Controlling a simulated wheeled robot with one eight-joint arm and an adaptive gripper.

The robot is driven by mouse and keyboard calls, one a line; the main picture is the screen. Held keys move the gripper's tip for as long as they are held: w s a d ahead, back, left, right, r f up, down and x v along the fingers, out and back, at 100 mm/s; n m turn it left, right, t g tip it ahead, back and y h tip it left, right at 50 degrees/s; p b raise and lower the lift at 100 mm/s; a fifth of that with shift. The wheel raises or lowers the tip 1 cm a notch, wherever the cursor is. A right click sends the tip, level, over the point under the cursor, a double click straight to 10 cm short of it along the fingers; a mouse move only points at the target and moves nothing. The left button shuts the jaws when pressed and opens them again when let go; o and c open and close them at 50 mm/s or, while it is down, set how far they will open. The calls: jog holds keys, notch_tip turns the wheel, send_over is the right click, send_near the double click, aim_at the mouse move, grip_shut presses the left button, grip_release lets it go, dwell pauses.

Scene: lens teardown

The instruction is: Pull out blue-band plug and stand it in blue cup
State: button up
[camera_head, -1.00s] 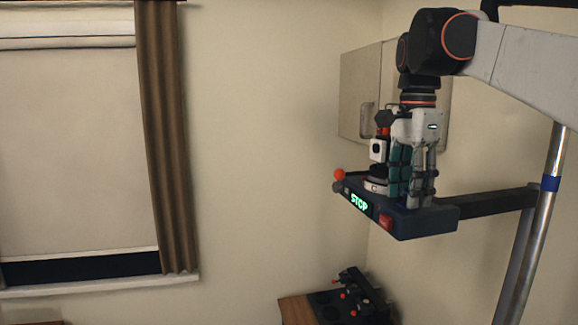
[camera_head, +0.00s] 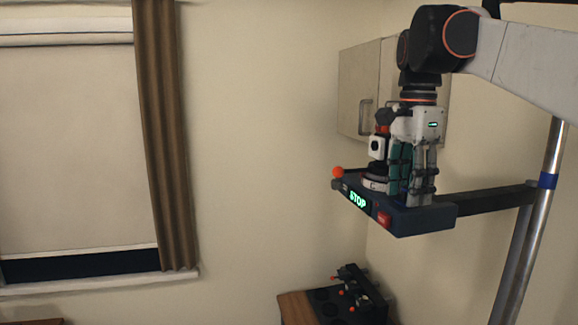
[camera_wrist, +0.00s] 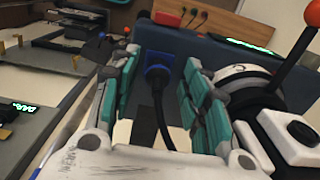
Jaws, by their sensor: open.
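A blue plug (camera_wrist: 157,72) with a black cord sits against a dark navy surface in the wrist view. My gripper (camera_wrist: 161,62) is open, with one teal-padded finger on each side of the plug. I see gaps between the plug and both pads, and no clear contact. In the head view my gripper (camera_head: 412,200) points down at the navy box (camera_head: 425,222) with a green STOP sign, and hides the plug. I cannot make out a blue cup in either view.
An orange-red ball knob (camera_head: 338,172) stands at the box's left end, and a round dial (camera_wrist: 240,75) is close beside my right finger. A wooden board (camera_wrist: 225,22) with small coloured parts lies beyond. A wall cabinet (camera_head: 362,90) is behind my arm.

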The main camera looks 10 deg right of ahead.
jog(key=shift+s+a, duration=0.2)
jog(key=shift+s, duration=0.6)
grip_shut()
jog(key=shift+r, duration=0.15)
jog(key=shift+r+p, duration=2.7)
jog(key=shift+r, duration=0.2)
jog(key=shift+f, duration=0.1)
